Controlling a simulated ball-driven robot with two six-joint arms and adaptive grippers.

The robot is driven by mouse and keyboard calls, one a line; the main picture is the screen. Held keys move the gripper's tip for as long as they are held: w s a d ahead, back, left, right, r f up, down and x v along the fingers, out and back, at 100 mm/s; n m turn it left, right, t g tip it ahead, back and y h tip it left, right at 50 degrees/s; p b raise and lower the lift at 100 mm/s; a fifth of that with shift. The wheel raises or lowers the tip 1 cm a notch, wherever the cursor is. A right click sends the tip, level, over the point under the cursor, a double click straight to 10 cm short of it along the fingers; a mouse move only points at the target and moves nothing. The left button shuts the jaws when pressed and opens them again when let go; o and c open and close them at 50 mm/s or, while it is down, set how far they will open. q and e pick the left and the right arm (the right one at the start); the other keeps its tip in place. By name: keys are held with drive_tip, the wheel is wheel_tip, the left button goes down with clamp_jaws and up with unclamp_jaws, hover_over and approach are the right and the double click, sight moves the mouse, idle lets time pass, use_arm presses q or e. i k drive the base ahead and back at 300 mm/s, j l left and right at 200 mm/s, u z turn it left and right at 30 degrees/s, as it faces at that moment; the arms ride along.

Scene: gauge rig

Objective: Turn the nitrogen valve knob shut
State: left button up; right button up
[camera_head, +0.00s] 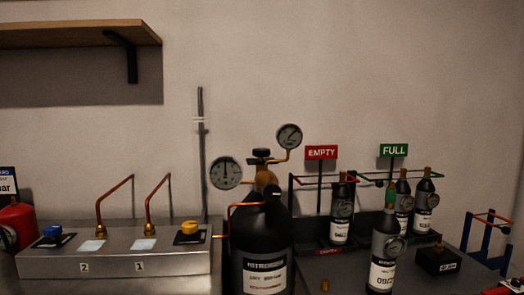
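A large black cylinder (261,236), with a label that appears to read nitrogen, stands at the centre. A small dark knob (261,153) sits on top of the brass fitting (264,177) above the cylinder. Whether this knob is open or shut cannot be told. One round gauge (225,172) is left of the fitting and another gauge (289,136) is higher at its right. Neither of my grippers shows in the head view.
A steel box (115,264) at left carries a blue knob (52,232), a yellow knob (190,227) and two copper pipes. Right of the cylinder stand several small dark bottles, one in front (384,252), near EMPTY (321,152) and FULL (394,150) signs. A wooden shelf (75,33) hangs upper left.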

sight(261, 153)
drive_tip(key=i+l+z, duration=0.1)
drive_tip(key=l+z, duration=0.3)
drive_tip(key=i+l+z, duration=0.15)
drive_tip(key=z, duration=0.2)
